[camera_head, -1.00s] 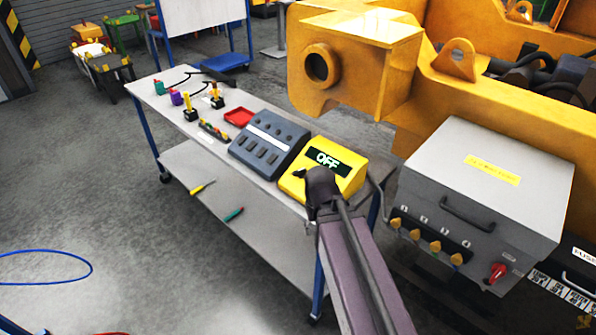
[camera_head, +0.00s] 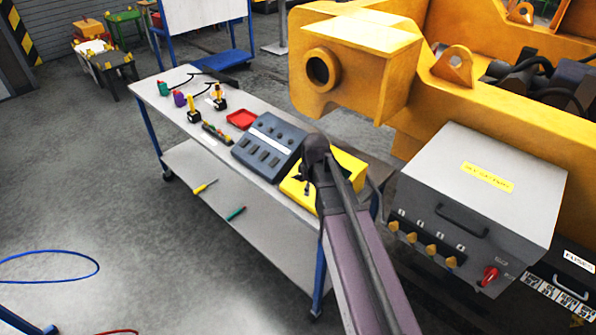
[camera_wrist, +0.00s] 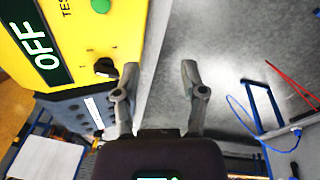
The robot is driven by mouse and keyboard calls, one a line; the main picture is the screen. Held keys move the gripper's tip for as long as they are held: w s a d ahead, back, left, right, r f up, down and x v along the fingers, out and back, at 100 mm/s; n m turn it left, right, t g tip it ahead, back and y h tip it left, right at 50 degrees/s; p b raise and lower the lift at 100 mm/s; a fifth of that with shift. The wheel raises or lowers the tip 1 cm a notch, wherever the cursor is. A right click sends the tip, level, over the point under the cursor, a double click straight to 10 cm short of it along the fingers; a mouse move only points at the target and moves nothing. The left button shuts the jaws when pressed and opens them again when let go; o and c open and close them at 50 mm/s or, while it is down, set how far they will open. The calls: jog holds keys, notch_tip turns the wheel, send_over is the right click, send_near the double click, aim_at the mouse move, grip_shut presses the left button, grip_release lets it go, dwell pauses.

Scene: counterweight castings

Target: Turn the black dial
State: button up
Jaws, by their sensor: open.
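The black dial (camera_wrist: 104,67) sits on the front of a yellow box in the wrist view, left of my gripper's left finger. The yellow box (camera_wrist: 105,32) carries a display (camera_wrist: 36,47) reading OFF and a green button (camera_wrist: 101,5). In the head view the yellow box (camera_head: 349,166) stands at the near end of the bench, and my arm hides its dial and display. My gripper (camera_wrist: 159,76) is open and empty. Its left fingertip is close to the dial; I cannot tell whether they touch.
A grey control panel (camera_head: 268,145) stands on the bench beside the yellow box. A red tray (camera_head: 241,119) and small tools lie farther along the bench (camera_head: 160,87). A grey cabinet (camera_head: 475,185) and a large yellow casting (camera_head: 385,60) stand to the right.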

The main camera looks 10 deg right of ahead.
jog(key=w+r+n+t+p, duration=0.1)
jog(key=w+r+n+p, duration=0.2)
jog(key=w+n, duration=0.5)
jog(key=w+r, duration=0.1)
jog(key=w, duration=0.2)
jog(key=shift+r+t, duration=0.3)
jog(key=shift+w+f, duration=0.1)
jog(key=b+x, duration=1.3)
jog(key=shift+a+f, duration=0.15)
jog(key=shift+f, duration=0.2)
dwell(0.4)
